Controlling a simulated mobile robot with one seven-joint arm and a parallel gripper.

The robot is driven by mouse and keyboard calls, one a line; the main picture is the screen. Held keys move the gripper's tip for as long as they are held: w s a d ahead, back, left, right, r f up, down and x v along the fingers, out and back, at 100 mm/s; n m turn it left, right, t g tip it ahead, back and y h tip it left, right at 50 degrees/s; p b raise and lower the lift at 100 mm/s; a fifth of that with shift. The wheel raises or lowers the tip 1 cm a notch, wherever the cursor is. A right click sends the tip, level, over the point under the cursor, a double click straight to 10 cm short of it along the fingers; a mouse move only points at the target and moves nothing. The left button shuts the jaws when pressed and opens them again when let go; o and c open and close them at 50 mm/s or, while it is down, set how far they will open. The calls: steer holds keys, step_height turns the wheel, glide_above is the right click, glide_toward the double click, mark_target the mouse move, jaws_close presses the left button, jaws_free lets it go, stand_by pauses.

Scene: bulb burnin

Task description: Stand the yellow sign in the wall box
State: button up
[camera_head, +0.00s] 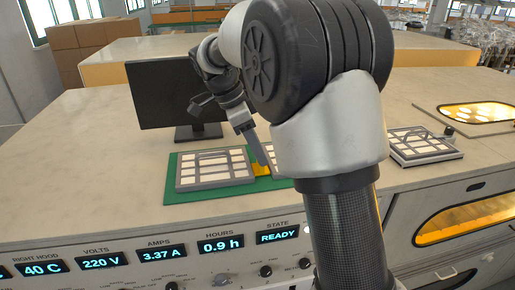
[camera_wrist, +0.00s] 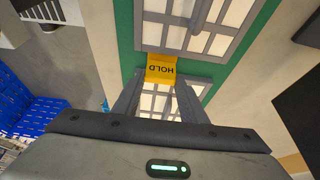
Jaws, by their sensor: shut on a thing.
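The yellow sign (camera_wrist: 161,69), lettered HOLD, shows upside down in the wrist view between the tips of my gripper (camera_wrist: 160,86). My gripper is shut on it. In the head view a small part of the yellow sign (camera_head: 261,169) shows at the green mat, between two grey gridded trays, with my gripper (camera_head: 258,153) right at it. My arm hides part of this spot. I cannot tell whether the sign touches the mat. I cannot make out a wall box in either view.
The green mat (camera_head: 180,197) bears a gridded tray (camera_head: 214,168) left of the sign and another partly behind my arm. A monitor (camera_head: 170,95) stands behind. Another tray (camera_head: 422,145) lies at the right. The panel below reads READY. The countertop at left is clear.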

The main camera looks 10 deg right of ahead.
steer(key=shift+f, duration=0.15)
steer(key=o, duration=1.1)
steer(key=shift+c, duration=0.2)
